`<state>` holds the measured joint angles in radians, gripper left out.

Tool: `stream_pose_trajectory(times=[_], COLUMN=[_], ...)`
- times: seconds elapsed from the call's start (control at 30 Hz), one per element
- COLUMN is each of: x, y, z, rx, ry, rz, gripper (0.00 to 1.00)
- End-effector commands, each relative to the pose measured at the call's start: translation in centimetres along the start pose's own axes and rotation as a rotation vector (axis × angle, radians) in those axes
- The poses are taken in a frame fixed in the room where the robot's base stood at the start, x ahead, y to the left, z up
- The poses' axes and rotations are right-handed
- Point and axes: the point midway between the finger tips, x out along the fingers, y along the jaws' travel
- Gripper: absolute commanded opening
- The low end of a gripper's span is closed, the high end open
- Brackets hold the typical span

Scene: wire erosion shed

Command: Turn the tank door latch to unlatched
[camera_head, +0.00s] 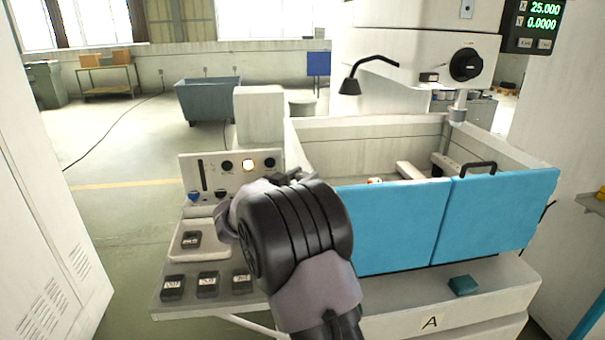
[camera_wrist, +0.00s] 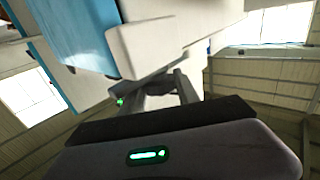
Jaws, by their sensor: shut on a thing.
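The tank door (camera_head: 390,230) is a blue panel in two parts on the front of the open tank, with a black handle (camera_head: 478,167) on its right part. In the head view my dark wrist hides my gripper and the door's left end. In the wrist view my gripper (camera_wrist: 172,92) has its grey fingers up against the underside of a pale block (camera_wrist: 160,45) beside the blue door (camera_wrist: 75,35). The fingers are closed on a small part, which looks like the tank door latch. That part is mostly hidden, so its turn cannot be read.
A control panel (camera_head: 222,163) with knobs and a shelf of black labelled blocks (camera_head: 208,284) lie left of my wrist. A teal block (camera_head: 464,286) sits on the machine ledge below the door. A black lamp (camera_head: 350,85) hangs above the tank.

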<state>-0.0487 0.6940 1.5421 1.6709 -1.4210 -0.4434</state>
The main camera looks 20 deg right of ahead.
Motion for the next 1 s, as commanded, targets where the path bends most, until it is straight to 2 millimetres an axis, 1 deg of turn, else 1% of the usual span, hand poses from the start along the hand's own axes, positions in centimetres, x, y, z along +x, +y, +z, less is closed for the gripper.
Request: stream_pose_trajectory(times=[0.03,0.6,0.63,0.7,0.73,1.0], x=[0.01,0.07,0.07,0.07,0.07,0.02], y=[-0.06,0.00,0.00,0.01,0.01,0.01], z=[-0.28,-0.35,-0.35,-0.31,-0.29,-0.17], rx=[0.001,0.002,0.003,0.002,0.002,0.002], ry=[0.004,0.007,0.007,0.006,0.005,0.003], rz=[0.009,0.034,0.034,0.034,0.034,0.034], gripper=[0.00,0.00,0.44,0.57,0.59,0.59])
